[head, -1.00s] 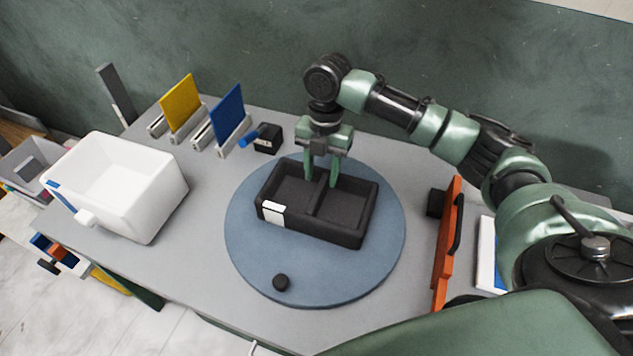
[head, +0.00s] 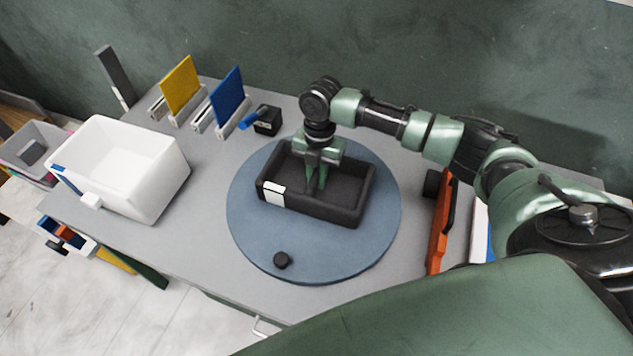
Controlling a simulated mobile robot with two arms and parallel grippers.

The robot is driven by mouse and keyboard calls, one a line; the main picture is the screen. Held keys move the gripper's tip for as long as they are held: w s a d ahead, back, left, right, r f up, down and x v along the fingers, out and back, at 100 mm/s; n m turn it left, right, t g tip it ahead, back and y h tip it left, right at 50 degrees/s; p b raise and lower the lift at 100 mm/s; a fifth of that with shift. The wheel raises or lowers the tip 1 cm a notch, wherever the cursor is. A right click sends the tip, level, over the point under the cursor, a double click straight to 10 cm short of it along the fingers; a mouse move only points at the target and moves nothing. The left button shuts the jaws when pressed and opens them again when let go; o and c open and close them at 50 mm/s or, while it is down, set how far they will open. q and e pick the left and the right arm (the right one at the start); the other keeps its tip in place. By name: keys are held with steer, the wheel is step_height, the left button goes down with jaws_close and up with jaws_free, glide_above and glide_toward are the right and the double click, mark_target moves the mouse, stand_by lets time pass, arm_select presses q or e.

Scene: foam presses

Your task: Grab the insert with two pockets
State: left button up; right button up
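The black insert (head: 345,217) with two pockets lies on the round blue-grey turntable (head: 255,240). It has a white label on its near left wall, and a divider runs between its pockets. My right gripper (head: 316,188) points down into the insert from above. Its two fingers are close together at the divider and look closed on it; the fingers hide much of the divider. The insert appears to rest on the turntable. My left gripper is not in view.
A white bin (head: 125,170) stands at the left of the table. Yellow (head: 180,84) and blue (head: 227,95) panels stand in holders at the back. A small black block (head: 267,120) is behind the turntable. An orange-framed piece (head: 440,225) stands at the right.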

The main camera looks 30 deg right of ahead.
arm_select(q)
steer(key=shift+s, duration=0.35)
arm_select(e)
jaws_close()
steer(key=shift+r, duration=0.15)
